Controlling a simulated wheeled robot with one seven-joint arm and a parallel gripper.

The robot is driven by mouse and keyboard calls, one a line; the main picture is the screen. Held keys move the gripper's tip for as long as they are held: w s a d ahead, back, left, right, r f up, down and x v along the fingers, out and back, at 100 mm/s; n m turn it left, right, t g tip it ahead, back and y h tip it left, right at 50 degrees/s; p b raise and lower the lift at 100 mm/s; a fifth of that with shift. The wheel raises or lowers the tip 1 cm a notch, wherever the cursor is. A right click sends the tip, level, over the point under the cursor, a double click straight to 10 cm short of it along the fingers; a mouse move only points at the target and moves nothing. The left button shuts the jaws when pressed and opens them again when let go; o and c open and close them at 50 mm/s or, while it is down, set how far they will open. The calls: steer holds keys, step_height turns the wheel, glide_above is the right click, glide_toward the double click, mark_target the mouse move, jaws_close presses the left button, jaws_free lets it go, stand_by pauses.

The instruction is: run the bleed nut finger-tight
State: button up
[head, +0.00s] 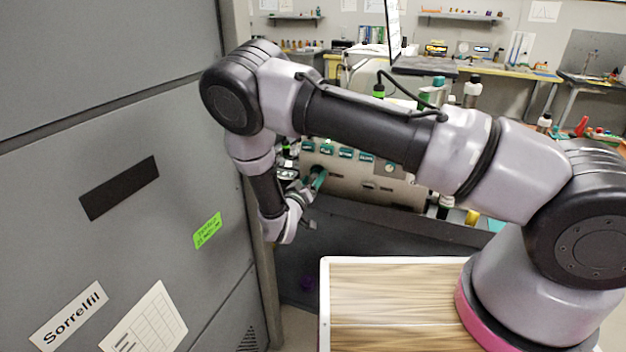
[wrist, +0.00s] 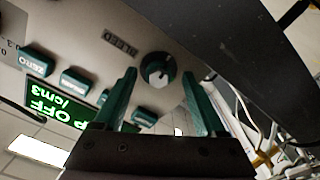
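My gripper (wrist: 158,76) has two teal fingers spread apart. The nut appears between and beyond the fingertips, and I see no contact; the exact gap is hard to tell. In the head view my gripper (head: 318,178) is at the instrument's front (head: 350,185), where I cannot make out the nut.
Teal buttons such as ZERO (wrist: 37,62) and a lit green display (wrist: 62,108) are on the panel. A tall grey cabinet (head: 110,130) stands close on the left in the head view.

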steer(key=v, duration=1)
steer(key=shift+s, duration=0.35)
steer(key=shift+r, duration=0.15)
steer(key=d+r+m+g+h, duration=0.4)
steer(key=d+r+m+g, duration=0.3)
steer(key=d+r+g, duration=1.1)
steer(key=s+d+r+t+y, duration=0.2)
steer(key=s+d+r+y, duration=0.2)
steer(key=r, duration=0.4)
steer(key=s+d+r+t+y, duration=0.3)
steer(key=s+d+r+y, duration=0.1)
steer(key=s+r, duration=0.3)
steer(key=s+d+r+t+y, duration=0.3)
steer(key=s+d+r+y, duration=0.1)
steer(key=r, duration=0.5)
steer(key=shift+s+d+r+n, duration=0.4)
steer(key=shift+s, duration=0.3)
